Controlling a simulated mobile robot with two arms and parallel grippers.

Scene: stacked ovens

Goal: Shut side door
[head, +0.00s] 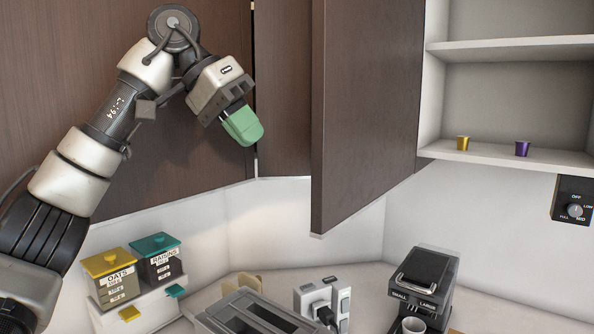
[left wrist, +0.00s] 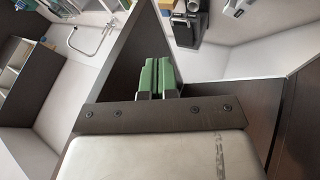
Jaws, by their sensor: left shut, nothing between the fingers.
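The side door (head: 368,105) is a dark brown cabinet door. In the head view it stands swung open, out from the wall cabinet, with white shelves showing to its right. In the left wrist view a dark panel that looks like this door (left wrist: 130,58) stands beyond the fingers. My left gripper (head: 246,128) has green fingertips and is shut and empty. It is left of the door, apart from it, in front of the closed brown cabinet fronts. The green fingers (left wrist: 157,78) lie side by side in the left wrist view. My right gripper is not in view.
The open cupboard has a shelf (head: 505,154) with a gold capsule (head: 463,143) and a purple capsule (head: 522,148). Below stand a coffee machine (head: 428,280), a toaster (head: 250,314), a socket block (head: 322,298) and oats (head: 110,275) and raisins (head: 158,262) boxes.

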